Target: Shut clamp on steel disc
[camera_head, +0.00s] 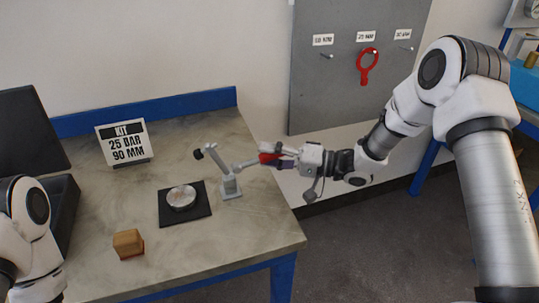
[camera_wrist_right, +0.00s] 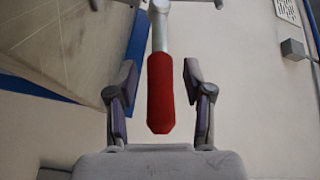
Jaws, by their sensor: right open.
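The steel disc (camera_head: 182,197) lies flat on a black square plate (camera_head: 205,210) on the bench. The grey clamp (camera_head: 230,187) stands just right of the plate. Its arm is raised and tilted up to the left, with a black tip (camera_head: 198,154) above and clear of the disc. Its lever reaches right to a red handle (camera_head: 268,158), near the bench's right edge. My right gripper (camera_head: 281,156) is at this handle. In the right wrist view the red handle (camera_wrist_right: 160,95) lies between the open fingers, with a gap on each side. My left gripper is out of view.
A kit sign (camera_head: 123,142) reading 25 BAR 90 MM stands at the back of the bench. A wooden block (camera_head: 128,243) sits at the front, and a dark bin (camera_head: 62,212) at the left. A grey panel (camera_head: 345,90) with a red hanging tool (camera_head: 367,67) is behind.

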